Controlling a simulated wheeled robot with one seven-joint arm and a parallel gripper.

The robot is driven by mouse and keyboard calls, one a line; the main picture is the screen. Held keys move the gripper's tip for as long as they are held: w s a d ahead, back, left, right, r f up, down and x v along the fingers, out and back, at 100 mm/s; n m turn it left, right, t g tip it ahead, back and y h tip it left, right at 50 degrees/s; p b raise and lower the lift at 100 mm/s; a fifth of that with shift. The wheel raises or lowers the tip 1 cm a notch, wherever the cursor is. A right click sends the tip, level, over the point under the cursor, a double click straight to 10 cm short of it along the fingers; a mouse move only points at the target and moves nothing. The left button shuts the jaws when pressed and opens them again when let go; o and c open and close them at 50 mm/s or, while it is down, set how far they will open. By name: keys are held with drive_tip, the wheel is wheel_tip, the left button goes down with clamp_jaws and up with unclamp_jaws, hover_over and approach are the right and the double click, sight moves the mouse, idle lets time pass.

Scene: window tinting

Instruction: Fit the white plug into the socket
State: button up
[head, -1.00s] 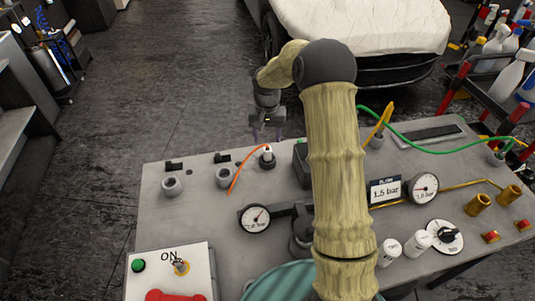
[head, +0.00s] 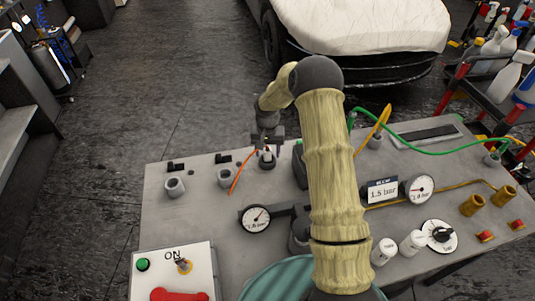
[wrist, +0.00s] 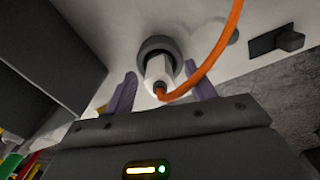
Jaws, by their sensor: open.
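The white plug (wrist: 158,70) stands in a dark grey round holder (wrist: 152,46) on the bench, with an orange cable (wrist: 215,55) leaving its near end. In the head view, the white plug (head: 267,151) is partly hidden by my gripper (head: 267,141), which is right at it. In the wrist view, the two purple fingers of my gripper (wrist: 161,75) are open, one on each side of the plug, with gaps visible. Two grey ring-shaped sockets, one at the left (head: 175,187) and one nearer the plug (head: 224,177), stand empty on the bench.
A dark block (head: 299,165) stands close right of the plug. Gauges (head: 255,219), a green hose (head: 425,150) and brass fittings (head: 472,205) occupy the grey bench (head: 180,222). A switch box (head: 200,260) sits at the front left. My arm hides the bench's middle.

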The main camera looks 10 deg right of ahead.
drive_tip(key=shift+f, duration=0.3)
drive_tip(key=c, duration=1.1)
drive_tip(key=shift+o, duration=0.2)
drive_tip(key=shift+r, duration=0.1)
wheel_tip(320, 180, up, 10)
drive_tip(key=b, duration=0.2)
drive_tip(key=shift+b, duration=0.35)
